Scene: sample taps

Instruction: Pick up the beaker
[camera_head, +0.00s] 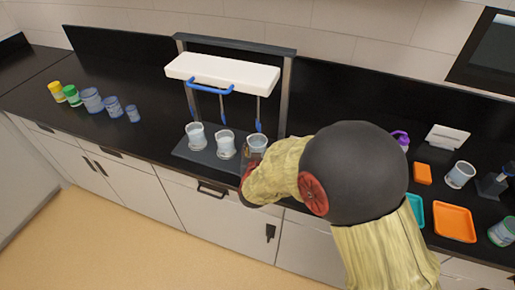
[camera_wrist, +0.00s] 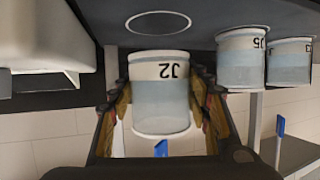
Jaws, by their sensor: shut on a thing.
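The beaker marked J2 (camera_wrist: 160,95) is clear with a white label band and pale blue contents. It is between the two fingers of my gripper (camera_wrist: 161,98) in the wrist view, which shows the scene upside down. The fingers are shut on its sides. A gap shows between its base and an empty ring-shaped spot (camera_wrist: 158,22) on the dark plate, so it looks lifted a little. In the head view the beaker (camera_head: 257,142) is at the right end of the row, partly hidden by my gripper (camera_head: 254,160).
Two similar beakers (camera_head: 195,136) (camera_head: 226,144) stand left on the dark plate (camera_head: 183,150). The white tap unit (camera_head: 222,72) with blue-tipped taps hangs above. Coloured containers (camera_head: 92,100) stand far left. An orange tray (camera_head: 455,223) and another beaker (camera_head: 460,174) are at right.

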